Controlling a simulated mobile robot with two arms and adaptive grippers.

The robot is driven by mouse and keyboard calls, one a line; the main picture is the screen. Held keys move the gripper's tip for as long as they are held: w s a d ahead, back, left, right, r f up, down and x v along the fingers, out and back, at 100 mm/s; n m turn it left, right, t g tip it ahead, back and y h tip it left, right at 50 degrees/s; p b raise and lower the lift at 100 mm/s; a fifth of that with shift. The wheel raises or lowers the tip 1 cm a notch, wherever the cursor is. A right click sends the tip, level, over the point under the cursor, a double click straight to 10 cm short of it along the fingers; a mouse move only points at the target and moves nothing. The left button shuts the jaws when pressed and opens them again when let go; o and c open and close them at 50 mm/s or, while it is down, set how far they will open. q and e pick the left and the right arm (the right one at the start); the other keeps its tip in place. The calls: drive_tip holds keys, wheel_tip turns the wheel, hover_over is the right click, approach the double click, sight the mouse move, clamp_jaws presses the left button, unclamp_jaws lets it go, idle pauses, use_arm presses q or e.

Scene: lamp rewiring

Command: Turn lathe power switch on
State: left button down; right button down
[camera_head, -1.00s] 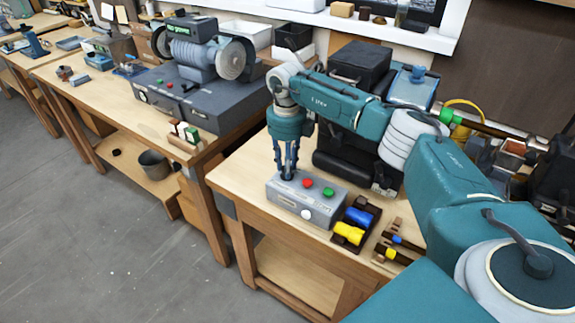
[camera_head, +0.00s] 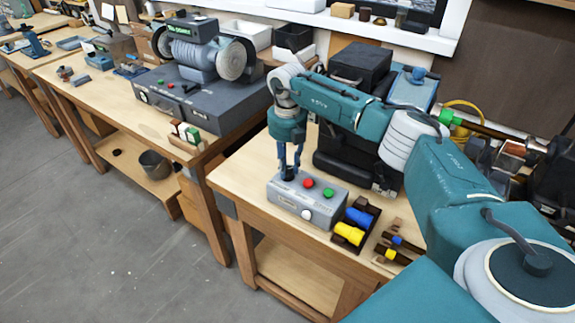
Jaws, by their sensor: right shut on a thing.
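A grey control box (camera_head: 306,203) sits near the front edge of the wooden bench. It has a red button (camera_head: 308,182), a green button (camera_head: 328,192), a white round knob (camera_head: 306,214) on its front, and a dark switch (camera_head: 288,176) at the left of its top. My right gripper (camera_head: 289,170) points straight down over the box's left end. Its fingers are shut on the dark switch, which they partly hide. The lettering on the box is too small to read. My left gripper is not in view.
A rack with blue and yellow cylinders (camera_head: 350,235) stands right of the box, with small parts (camera_head: 392,250) beside it. Black cases (camera_head: 355,160) stand behind my right arm. A bench grinder (camera_head: 205,60) is on the left bench. Bare bench top lies left of the box.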

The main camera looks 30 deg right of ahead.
sight(288, 167)
drive_tip(key=shift+w+d+r, duration=0.2)
drive_tip(key=shift+w+r, duration=0.15)
drive_tip(key=c, duration=1.5)
unclamp_jaws()
drive_tip(key=shift+o, duration=0.3)
drive_tip(key=shift+f, duration=0.2)
wheel_tip(288, 167, up, 12)
drive_tip(key=shift+s, duration=0.1)
